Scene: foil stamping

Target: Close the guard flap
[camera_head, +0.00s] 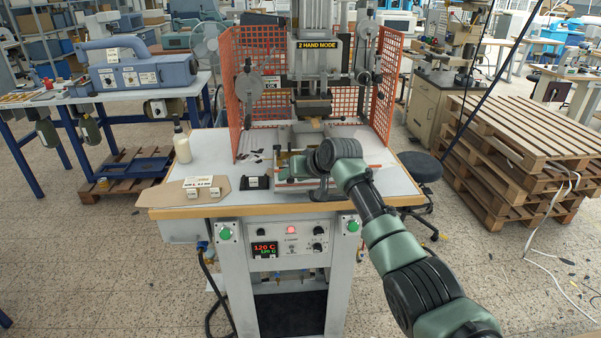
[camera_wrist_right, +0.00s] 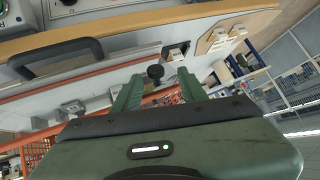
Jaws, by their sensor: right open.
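The guard flap (camera_head: 335,191) appears as a clear panel with orange-red edge bars. It lies low and flat over the front of the press table, partly hidden by my right arm. In the right wrist view an orange edge bar (camera_wrist_right: 100,76) crosses the picture, and a black handle (camera_wrist_right: 58,60) sits near the wooden table edge. My right gripper (camera_wrist_right: 158,80) is open, its two green fingers apart with nothing clearly held. In the head view it is low over the table, in front of the press, largely hidden by my wrist. My left gripper is not in view.
Orange mesh guards (camera_head: 247,60) stand around the press (camera_head: 313,85). A cream bottle (camera_head: 182,146), a cardboard piece (camera_head: 170,191) with small labelled blocks, and a black holder (camera_head: 257,183) are on the table's left. A stool (camera_head: 420,167) and stacked pallets (camera_head: 510,150) stand right.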

